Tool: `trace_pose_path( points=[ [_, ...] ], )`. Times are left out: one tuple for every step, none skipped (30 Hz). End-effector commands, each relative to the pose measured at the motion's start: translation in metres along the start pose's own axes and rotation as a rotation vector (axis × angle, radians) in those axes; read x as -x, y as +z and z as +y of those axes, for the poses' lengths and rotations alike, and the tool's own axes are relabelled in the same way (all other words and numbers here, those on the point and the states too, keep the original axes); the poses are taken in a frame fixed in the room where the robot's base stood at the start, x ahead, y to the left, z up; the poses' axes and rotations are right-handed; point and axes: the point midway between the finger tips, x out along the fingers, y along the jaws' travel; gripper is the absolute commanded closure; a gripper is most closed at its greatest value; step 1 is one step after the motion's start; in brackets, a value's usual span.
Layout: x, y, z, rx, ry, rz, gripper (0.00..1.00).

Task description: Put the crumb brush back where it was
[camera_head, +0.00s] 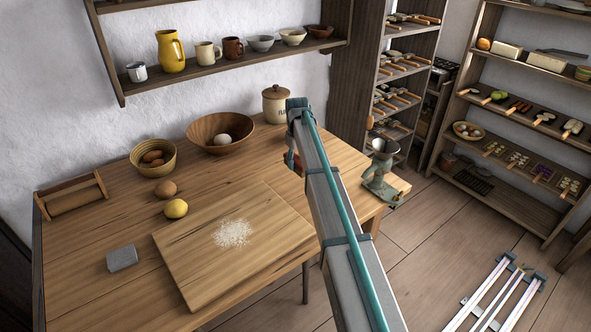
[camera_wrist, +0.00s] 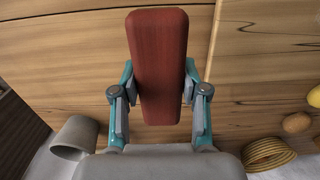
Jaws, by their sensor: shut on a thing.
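The crumb brush, seen as a long reddish-brown block (camera_wrist: 158,60), fills the middle of the wrist view. My gripper (camera_wrist: 162,105) is shut on its sides, and I hold it over the wooden table (camera_wrist: 70,75). Its bristles do not show. In the head view a small red part of the brush (camera_head: 291,161) shows left of my arm, near the flour jar (camera_head: 276,104); my arm hides most of my gripper. A cutting board (camera_head: 190,262) with a patch of white flour (camera_head: 232,233) lies on the table's front part. I cannot tell the brush's height above the table.
A large wooden bowl (camera_head: 205,128), a ribbed bowl (camera_head: 142,163), a lemon (camera_head: 176,208), a grey block (camera_head: 122,257) and a rolling pin in a rack (camera_head: 75,200) are on the table. A grinder (camera_head: 382,170) stands at the right edge. Bare wood shows left of the board.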

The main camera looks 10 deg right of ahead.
Motion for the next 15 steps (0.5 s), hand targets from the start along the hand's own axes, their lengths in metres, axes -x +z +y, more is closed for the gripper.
trace_pose_path(
  points=[
    [-0.002,-0.016,0.008,0.000,-0.001,-0.001,0.94],
    [-0.006,-0.021,0.011,0.000,-0.001,-0.002,0.94],
    [-0.011,-0.028,0.014,0.000,-0.001,-0.003,0.94],
    [-0.018,-0.030,0.015,0.000,-0.001,-0.002,0.94],
    [-0.024,-0.034,0.017,0.000,-0.001,-0.002,0.94],
    [-0.031,-0.038,0.019,0.000,-0.001,-0.003,0.94],
    [-0.035,-0.042,0.021,0.000,-0.001,-0.002,0.94],
    [-0.039,-0.045,0.023,0.000,-0.001,-0.001,0.94],
    [-0.045,-0.048,0.025,0.000,-0.001,-0.001,0.94],
    [-0.048,-0.050,0.025,0.000,-0.001,-0.001,0.94],
    [-0.051,-0.051,0.026,0.000,-0.001,-0.001,0.94],
    [-0.053,-0.053,0.027,0.000,0.000,-0.001,0.94],
    [-0.055,-0.055,0.028,0.000,0.000,0.000,0.94],
    [-0.057,-0.055,0.028,0.000,0.000,0.000,0.94],
    [-0.058,-0.056,0.029,0.000,0.000,0.000,0.94]
  ],
)
